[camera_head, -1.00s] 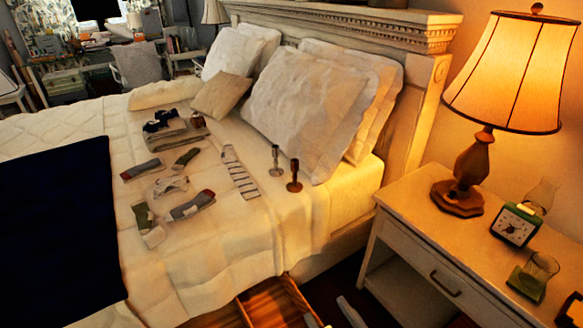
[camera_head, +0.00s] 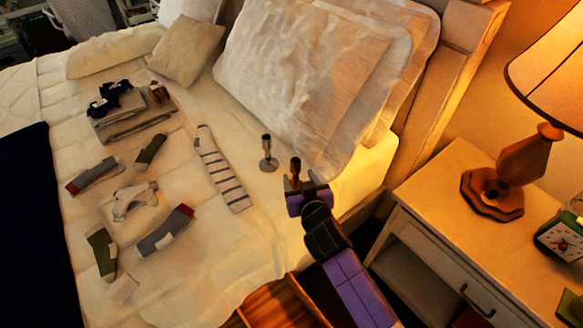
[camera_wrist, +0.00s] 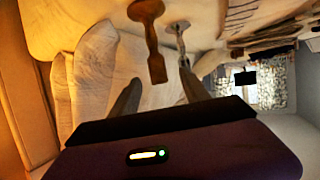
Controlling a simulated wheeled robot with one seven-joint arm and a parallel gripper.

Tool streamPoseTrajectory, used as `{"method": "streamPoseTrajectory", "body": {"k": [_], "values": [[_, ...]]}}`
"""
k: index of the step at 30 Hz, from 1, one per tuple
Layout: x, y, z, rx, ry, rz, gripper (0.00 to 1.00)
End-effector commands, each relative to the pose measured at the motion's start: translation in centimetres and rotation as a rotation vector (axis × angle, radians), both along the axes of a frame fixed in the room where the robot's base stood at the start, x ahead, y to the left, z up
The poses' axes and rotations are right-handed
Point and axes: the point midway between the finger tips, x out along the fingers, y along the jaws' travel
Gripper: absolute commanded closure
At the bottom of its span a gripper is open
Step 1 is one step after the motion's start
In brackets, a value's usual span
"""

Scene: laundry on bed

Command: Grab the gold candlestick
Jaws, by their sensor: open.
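The gold candlestick, brownish in this light, stands upright on the bed near the pillows; its top (camera_head: 295,168) shows in the head view, and my gripper hides its lower part. In the wrist view the gold candlestick (camera_wrist: 151,38) appears upside down, between the lines of my two fingers. My gripper (camera_head: 308,194) is open at the candlestick; its fingers (camera_wrist: 158,88) show apart in the wrist view, with nothing clamped. Whether a finger touches the candlestick I cannot tell. A silver-grey candlestick (camera_head: 267,153) stands just left of it, and it also shows near the right finger in the wrist view (camera_wrist: 179,35).
Large white pillows (camera_head: 300,75) lie behind the candlesticks. A nightstand (camera_head: 440,215) with a lamp (camera_head: 505,175) and a green clock (camera_head: 562,238) stands at the right. An open wooden drawer (camera_head: 275,308) is below the bed.

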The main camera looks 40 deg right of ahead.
Motion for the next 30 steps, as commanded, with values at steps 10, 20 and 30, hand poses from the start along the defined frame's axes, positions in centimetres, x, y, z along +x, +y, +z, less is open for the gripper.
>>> {"method": "streamPoseTrajectory", "body": {"k": [10,20,30], "values": [[1.4,-1.1,-1.1,0.031,0.006,-0.027,0.46],[4.5,-2.7,-2.1,0.03,0.006,-0.027,0.46],[6.3,-3.5,-3.1,0.03,0.007,-0.025,0.46]]}}
